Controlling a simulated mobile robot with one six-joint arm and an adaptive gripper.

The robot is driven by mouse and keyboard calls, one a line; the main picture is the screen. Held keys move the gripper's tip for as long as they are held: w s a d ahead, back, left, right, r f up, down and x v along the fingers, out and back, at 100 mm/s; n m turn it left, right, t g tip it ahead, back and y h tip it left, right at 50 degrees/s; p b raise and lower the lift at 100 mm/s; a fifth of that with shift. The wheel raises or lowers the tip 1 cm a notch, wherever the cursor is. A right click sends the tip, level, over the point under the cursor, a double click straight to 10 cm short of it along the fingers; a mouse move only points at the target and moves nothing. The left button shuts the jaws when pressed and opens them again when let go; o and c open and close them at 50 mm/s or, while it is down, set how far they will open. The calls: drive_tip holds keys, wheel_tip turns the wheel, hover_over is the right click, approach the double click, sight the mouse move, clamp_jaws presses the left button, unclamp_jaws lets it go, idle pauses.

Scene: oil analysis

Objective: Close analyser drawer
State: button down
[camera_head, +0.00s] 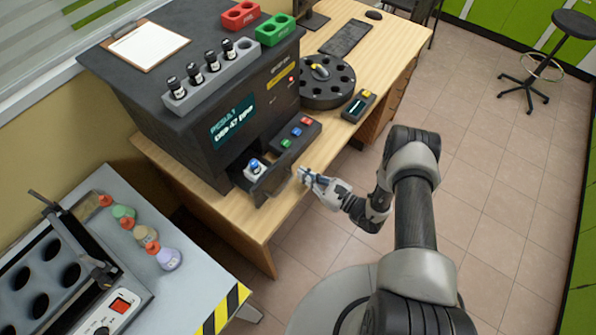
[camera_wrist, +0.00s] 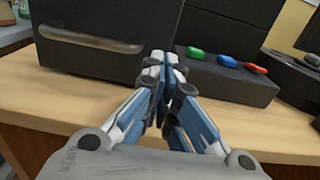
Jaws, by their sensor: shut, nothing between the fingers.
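The analyser (camera_head: 210,115) is a large dark box with a lit screen on the wooden desk. Its drawer (camera_head: 268,184) is pulled out at the lower front and holds a small white and blue bottle (camera_head: 255,167). In the wrist view the dark drawer front (camera_wrist: 110,66) fills the upper left, with a grey bar handle (camera_wrist: 88,40). My gripper (camera_head: 304,174) is shut and empty, just right of the drawer front in the head view. In the wrist view the gripper (camera_wrist: 162,62) is at the drawer front's right edge; I cannot tell whether it touches.
A button panel (camera_head: 294,139) with red, blue and green buttons sits right of the drawer. A round black carousel (camera_head: 327,84) and a small handheld device (camera_head: 358,106) stand farther right on the desk (camera_head: 385,66). A side table (camera_head: 203,262) with flasks is at lower left.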

sight(290, 166)
drive_tip(key=shift+x, duration=1.5)
drive_tip(key=b+x, duration=0.3)
drive_tip(key=x, duration=0.4)
drive_tip(key=shift+w+a+f+b, duration=0.1)
drive_tip(key=shift+f+b, duration=0.05)
drive_tip(key=shift+b, duration=0.25)
drive_tip(key=shift+w+a, duration=0.1)
drive_tip(key=shift+w, duration=0.05)
